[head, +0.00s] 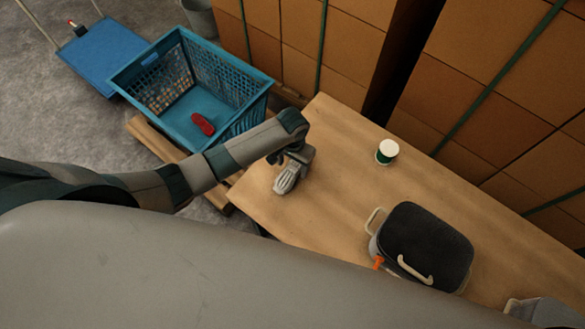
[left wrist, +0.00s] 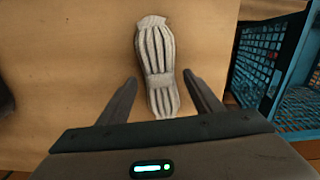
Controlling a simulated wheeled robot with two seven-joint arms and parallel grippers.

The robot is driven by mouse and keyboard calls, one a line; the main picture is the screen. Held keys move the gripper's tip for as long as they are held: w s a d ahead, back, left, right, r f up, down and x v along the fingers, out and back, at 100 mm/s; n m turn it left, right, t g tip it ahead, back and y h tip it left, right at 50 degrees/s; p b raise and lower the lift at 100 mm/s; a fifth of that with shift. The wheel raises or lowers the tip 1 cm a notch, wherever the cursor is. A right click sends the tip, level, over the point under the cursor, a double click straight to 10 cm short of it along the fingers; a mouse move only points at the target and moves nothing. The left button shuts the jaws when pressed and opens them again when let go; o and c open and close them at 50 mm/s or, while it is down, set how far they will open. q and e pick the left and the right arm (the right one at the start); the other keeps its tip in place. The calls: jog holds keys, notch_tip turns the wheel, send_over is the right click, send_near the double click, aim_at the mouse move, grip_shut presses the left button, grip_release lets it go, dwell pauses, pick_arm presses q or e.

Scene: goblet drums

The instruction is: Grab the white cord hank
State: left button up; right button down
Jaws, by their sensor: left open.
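The white cord hank (head: 287,181) lies on the wooden table near its left corner. In the left wrist view the hank (left wrist: 157,62) is a bundle of pale strands with a band around its middle. My left gripper (head: 294,168) is over the hank in the head view. In the left wrist view the left gripper (left wrist: 158,83) is open, with one finger on each side of the hank's lower part. Whether the fingers touch it I cannot tell. My right gripper is not in view.
A blue crate (head: 160,75) holding a red item (head: 203,124) stands left of the table (head: 340,150). A green and white spool (head: 387,151) and a dark-lidded container (head: 425,245) are on the table. Stacked cardboard boxes (head: 345,45) stand behind.

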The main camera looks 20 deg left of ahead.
pick_arm(q)
jog(key=shift+f, duration=1.05)
jog(key=c, duration=1.2)
